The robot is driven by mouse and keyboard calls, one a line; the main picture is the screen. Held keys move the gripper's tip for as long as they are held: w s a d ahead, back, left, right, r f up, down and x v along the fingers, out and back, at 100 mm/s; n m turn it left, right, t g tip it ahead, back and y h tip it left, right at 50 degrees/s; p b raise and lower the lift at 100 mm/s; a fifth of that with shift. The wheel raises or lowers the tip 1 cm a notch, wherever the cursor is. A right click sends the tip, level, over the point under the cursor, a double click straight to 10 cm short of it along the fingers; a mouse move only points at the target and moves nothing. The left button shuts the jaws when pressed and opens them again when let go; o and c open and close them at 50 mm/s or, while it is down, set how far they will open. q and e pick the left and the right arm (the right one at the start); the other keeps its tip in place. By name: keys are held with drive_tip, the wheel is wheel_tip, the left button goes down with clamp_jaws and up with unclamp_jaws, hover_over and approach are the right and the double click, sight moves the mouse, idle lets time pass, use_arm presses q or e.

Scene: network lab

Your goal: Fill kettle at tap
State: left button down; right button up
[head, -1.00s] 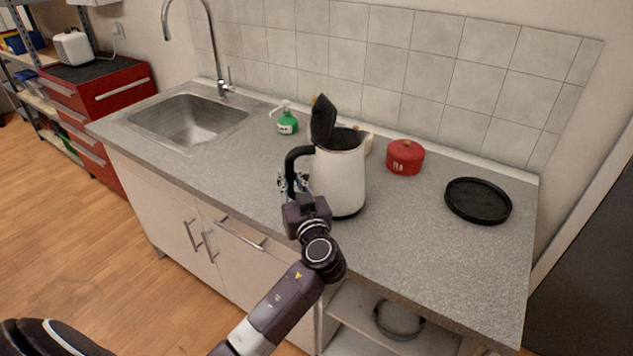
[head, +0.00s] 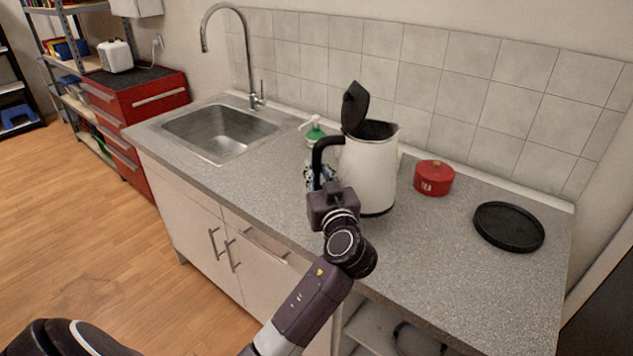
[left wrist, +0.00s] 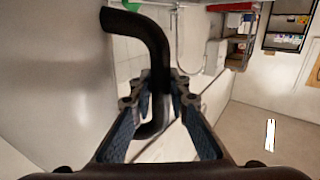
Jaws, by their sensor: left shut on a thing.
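The white kettle (head: 368,172) is upright with its black lid (head: 355,106) open, over the counter right of the sink. Whether its base touches the counter is hard to tell. My left gripper (head: 325,183) is shut on its black handle (head: 322,152). In the left wrist view, the fingers (left wrist: 160,100) close around the lower part of the handle (left wrist: 155,45), beside the pale kettle body (left wrist: 55,75). The tall curved tap (head: 246,60) stands behind the steel sink (head: 215,135), left of the kettle. The kettle's inside is mostly hidden. My right gripper is out of view.
A green soap bottle (head: 315,132) stands partly behind the kettle, towards the sink. A red tea tin (head: 433,178) and a round black tray (head: 508,227) are to the right. The counter front (head: 225,183) between kettle and sink is clear.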

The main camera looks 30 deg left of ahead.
use_arm(q)
drive_tip(key=shift+r+b, duration=0.5)
drive_tip(key=shift+r, duration=6.4)
